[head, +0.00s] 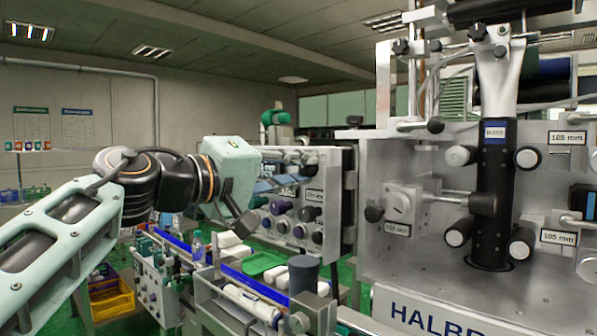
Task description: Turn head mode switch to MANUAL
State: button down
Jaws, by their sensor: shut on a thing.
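A grey control panel (335,205) with several round dark and purple knobs stands in the middle of the view. My gripper (245,212), below a mint-green wrist housing, is at the left side of this panel. It is shut on what seems to be the head mode switch, a small knob at the panel's left. My wrist and dark fingers hide most of that knob, so its pointer and position cannot be read. Other knobs (277,207) stay visible just right of the fingers. The panel lettering is too small to read.
A large metal machine (440,275) with a black vertical cylinder (494,200) and several knobs fills the right side. Below my gripper are a conveyor with a blue rail (255,284) and a dark grey cup-like cylinder (303,274). A yellow crate (112,305) is at lower left.

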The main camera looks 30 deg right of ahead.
jog(key=c, duration=1.8)
grip_release()
jog(key=shift+o, duration=0.2)
jog(key=shift+a, duration=0.1)
jog(key=v, duration=1.2)
